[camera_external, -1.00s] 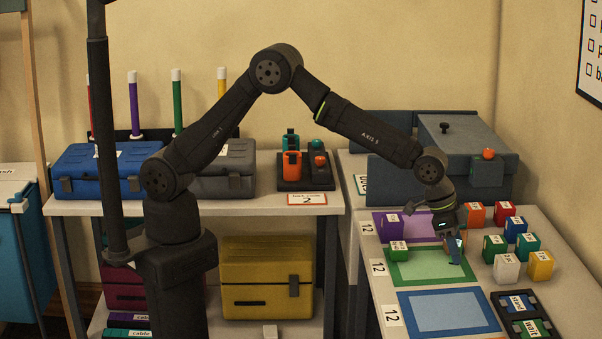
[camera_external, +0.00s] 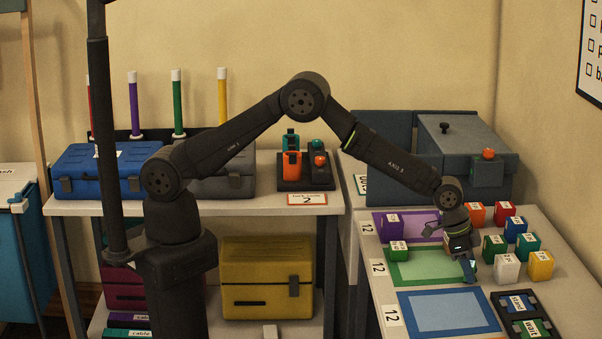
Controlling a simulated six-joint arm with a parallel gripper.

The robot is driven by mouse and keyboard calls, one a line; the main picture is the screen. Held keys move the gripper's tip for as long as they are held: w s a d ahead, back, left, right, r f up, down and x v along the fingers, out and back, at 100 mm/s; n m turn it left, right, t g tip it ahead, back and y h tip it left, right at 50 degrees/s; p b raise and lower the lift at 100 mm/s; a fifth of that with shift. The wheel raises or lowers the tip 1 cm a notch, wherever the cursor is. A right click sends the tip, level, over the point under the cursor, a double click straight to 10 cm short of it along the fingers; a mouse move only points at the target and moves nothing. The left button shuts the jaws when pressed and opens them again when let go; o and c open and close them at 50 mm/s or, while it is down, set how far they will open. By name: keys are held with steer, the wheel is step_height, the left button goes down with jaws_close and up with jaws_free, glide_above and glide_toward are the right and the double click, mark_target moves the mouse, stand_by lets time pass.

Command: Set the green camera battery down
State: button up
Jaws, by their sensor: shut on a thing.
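My gripper (camera_external: 466,270) points down over the right end of the green mat (camera_external: 420,276) on the right-hand table. It is shut on a small block, taken as the green camera battery; the gripper's own body mostly hides it. Whether the block touches the surface I cannot tell. Another green block (camera_external: 397,252) stands at the left end of the green mat. Two more green blocks, one (camera_external: 494,245) nearer and one (camera_external: 527,244) farther right, stand to the right of my gripper.
White (camera_external: 507,268), yellow (camera_external: 540,265), blue (camera_external: 515,230), red (camera_external: 504,214) and orange (camera_external: 475,214) blocks stand close to the right. A purple mat (camera_external: 400,221) lies behind, and a clear blue mat (camera_external: 447,312) in front. A dark two-slot tray (camera_external: 507,294) lies front right.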

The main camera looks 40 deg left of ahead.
steer(key=o, duration=1)
steer(key=shift+f, duration=0.1)
steer(key=v, duration=1.2)
steer(key=shift+s+a, duration=0.1)
